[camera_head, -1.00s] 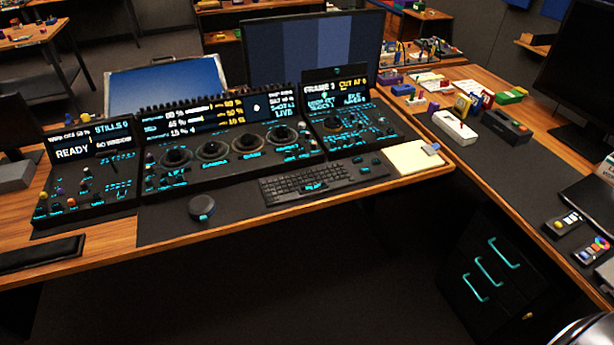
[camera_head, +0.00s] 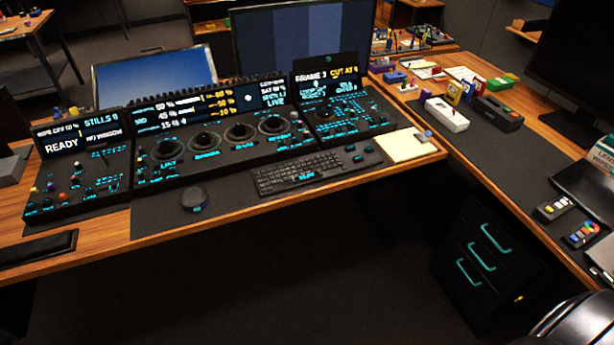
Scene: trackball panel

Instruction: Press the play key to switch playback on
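A black trackball control panel stands on the wooden desk in three sections. The left section (camera_head: 82,185) has a screen reading READY and STILLS, with small coloured knobs below. The middle section (camera_head: 222,150) has a row of round trackballs under a wide screen. The right section (camera_head: 345,118) has a single ball, cyan-lit keys and a screen reading FRAME 3 and CUT AT; its smaller text is blurred. I cannot pick out the play key, as the key labels are too small to read. Neither of my grippers is in view.
A keyboard (camera_head: 306,172), a dark puck (camera_head: 194,199) and a pale notepad (camera_head: 407,146) lie before the panel. A black pad (camera_head: 38,248) lies at the left desk edge. Drawers (camera_head: 480,258) stand below the right desk wing. Open floor lies in front.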

